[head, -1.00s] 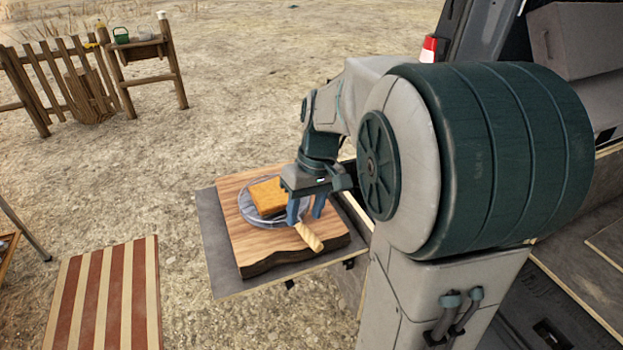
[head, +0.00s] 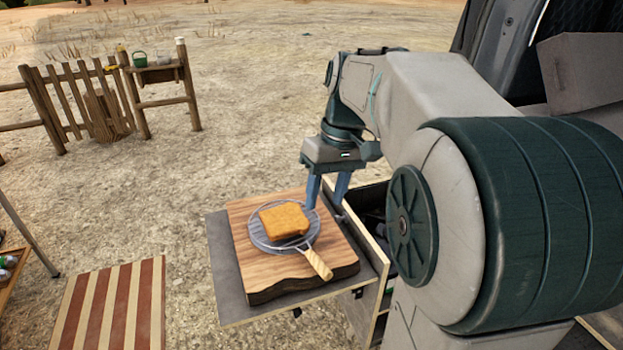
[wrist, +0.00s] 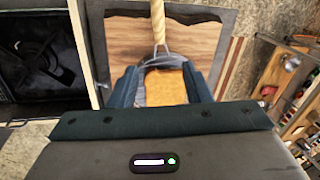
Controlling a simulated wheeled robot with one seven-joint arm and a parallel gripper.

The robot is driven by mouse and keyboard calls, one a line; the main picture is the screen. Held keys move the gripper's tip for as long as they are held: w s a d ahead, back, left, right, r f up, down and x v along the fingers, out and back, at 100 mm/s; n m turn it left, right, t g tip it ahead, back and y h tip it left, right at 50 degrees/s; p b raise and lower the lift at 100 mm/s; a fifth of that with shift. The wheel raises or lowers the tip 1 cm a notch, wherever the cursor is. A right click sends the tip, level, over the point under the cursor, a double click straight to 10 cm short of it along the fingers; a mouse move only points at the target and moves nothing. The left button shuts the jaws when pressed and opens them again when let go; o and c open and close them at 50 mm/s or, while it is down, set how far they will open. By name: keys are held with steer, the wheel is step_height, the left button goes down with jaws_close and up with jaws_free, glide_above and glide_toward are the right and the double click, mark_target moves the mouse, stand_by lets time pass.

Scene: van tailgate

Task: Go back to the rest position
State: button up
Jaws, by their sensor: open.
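My gripper (head: 326,193) is open and empty. In the head view it hangs above the right back part of a wooden board (head: 262,273), apart from the pan. A round grey pan (head: 262,241) with a wooden handle (head: 317,264) lies on the board. An orange-brown slice, like toast (head: 285,219), lies in the pan. In the wrist view the slice (wrist: 165,88) shows between my fingers (wrist: 162,90), lower down, and the rope-like handle (wrist: 159,22) points to the top. My fingers hide part of the pan there.
The board rests on a grey pull-out shelf (head: 228,270) at the van. An open dark drawer or box (wrist: 35,50) lies beside it. A red-striped surface (head: 108,310) stands at lower left. A wooden fence (head: 85,105) and small stand are far back. Open ground lies between.

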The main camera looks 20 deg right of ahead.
steer(key=shift+s+a, duration=0.1)
steer(key=s+a+f+m+t+h, duration=0.1)
steer(key=s+a+f, duration=0.4)
steer(key=s+f, duration=0.5)
steer(key=shift+s+a+m+t+h, duration=0.4)
steer(key=shift+s+t+h, duration=0.2)
steer(key=shift+s+t, duration=0.4)
steer(key=shift+w, duration=0.1)
